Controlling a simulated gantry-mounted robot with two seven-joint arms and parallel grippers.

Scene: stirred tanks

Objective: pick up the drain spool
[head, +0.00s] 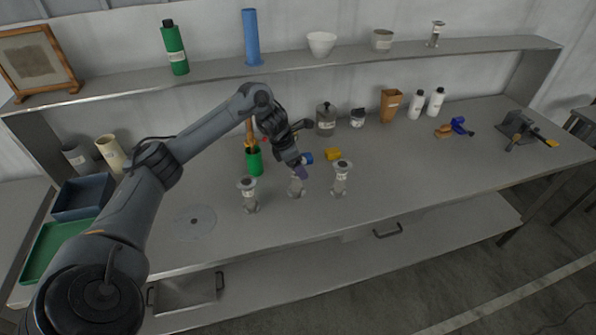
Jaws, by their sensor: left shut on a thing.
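Three grey flanged spools with pale labels stand in a row near the front of the bench: a left spool (249,196), a middle spool (296,187) and a right spool (341,180). The labels are too small to read, so I cannot tell by them which is the drain spool. My left gripper (299,172) reaches down from above and is shut on the top of the middle spool, hiding part of it. The middle spool looks upright; I cannot tell if it is clear of the bench. My right gripper is not in view.
A green cup (254,161) with tools stands behind the left spool. A blue-capped item (307,158) and a yellow block (333,154) lie behind the gripper. Another spool (436,34) stands on the shelf (350,60). The bench right of the spools is clear.

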